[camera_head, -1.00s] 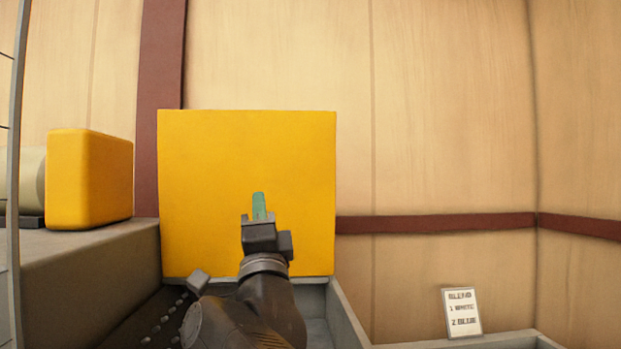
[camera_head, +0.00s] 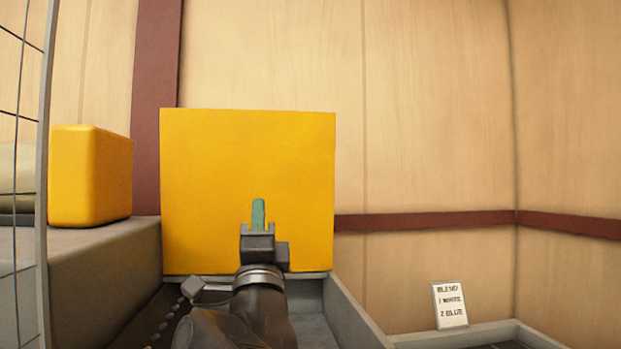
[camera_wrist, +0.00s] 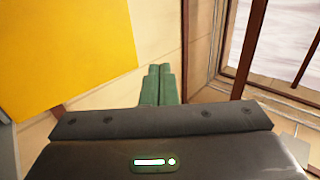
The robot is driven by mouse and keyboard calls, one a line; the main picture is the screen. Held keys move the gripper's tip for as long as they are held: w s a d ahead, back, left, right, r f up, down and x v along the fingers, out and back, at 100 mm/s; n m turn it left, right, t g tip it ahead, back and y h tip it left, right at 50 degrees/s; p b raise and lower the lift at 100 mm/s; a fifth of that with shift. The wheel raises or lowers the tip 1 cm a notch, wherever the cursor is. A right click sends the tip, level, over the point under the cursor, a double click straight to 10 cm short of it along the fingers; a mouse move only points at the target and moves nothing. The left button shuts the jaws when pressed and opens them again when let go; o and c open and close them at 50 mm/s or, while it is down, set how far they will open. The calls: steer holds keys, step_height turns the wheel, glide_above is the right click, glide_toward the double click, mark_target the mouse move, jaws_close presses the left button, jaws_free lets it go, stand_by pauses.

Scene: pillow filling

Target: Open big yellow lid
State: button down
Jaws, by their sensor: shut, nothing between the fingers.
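The big yellow lid (camera_head: 215,160) stands upright as a flat square panel at the back edge of a grey bin (camera_head: 350,315) in the head view. It fills the upper left of the wrist view (camera_wrist: 65,45). My gripper (camera_head: 258,202) has green fingers and is in front of the lid in the head view, over its lower middle. In the wrist view the two fingers (camera_wrist: 158,70) lie side by side, shut and empty, to the right of the lid's edge. The fingers appear apart from the lid there.
A smaller yellow block (camera_head: 90,178) sits on a grey machine top (camera_head: 105,260) at the left. A wire mesh frame (camera_head: 42,180) stands at the far left. A sign (camera_head: 450,305) leans by the right wall, on a grey ledge. A window (camera_wrist: 275,40) shows in the wrist view.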

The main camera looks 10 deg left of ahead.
steer(key=p+x, duration=0.4)
steer(key=x, duration=0.9)
steer(key=shift+w+r+p, duration=0.15)
steer(key=shift+w+p, duration=0.2)
